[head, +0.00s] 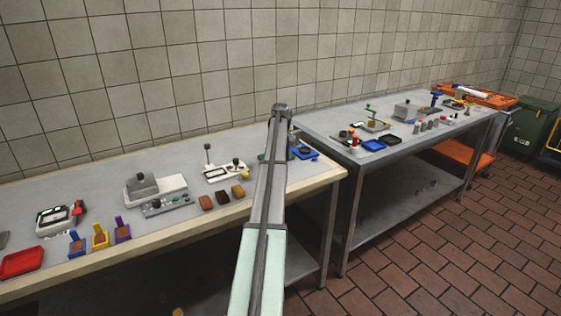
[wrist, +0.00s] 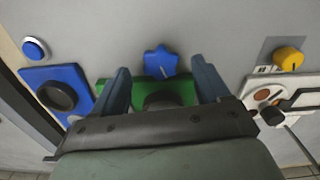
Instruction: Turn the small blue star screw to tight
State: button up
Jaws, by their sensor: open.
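The small blue star screw (wrist: 161,60) shows in the wrist view, at the top edge of a green block (wrist: 180,88). It lies between and just ahead of the fingertips of my gripper (wrist: 161,78), apart from both fingers. My gripper is open and empty. The gripper's body hides the lower part of the green block and part of a dark round knob (wrist: 162,99) on it. In the head view my arm hides the star screw, and only part of the green block (head: 291,154) shows beside the arm.
A blue block with a black knob (wrist: 58,96) and a round blue button (wrist: 35,48) stand left in the wrist view. A white device with a yellow knob (wrist: 288,58) stands right. In the head view, a second table (head: 325,126) stands beyond a narrow gap.

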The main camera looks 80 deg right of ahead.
jog(key=shift+f, duration=1)
jog(key=c, duration=1)
jog(key=shift+w+m, duration=0.1)
jog(key=shift+m, duration=2.2)
jog(key=shift+c, duration=0.2)
jog(key=o, duration=1)
jog(key=shift+o, duration=0.2)
jog(key=shift+r, duration=0.1)
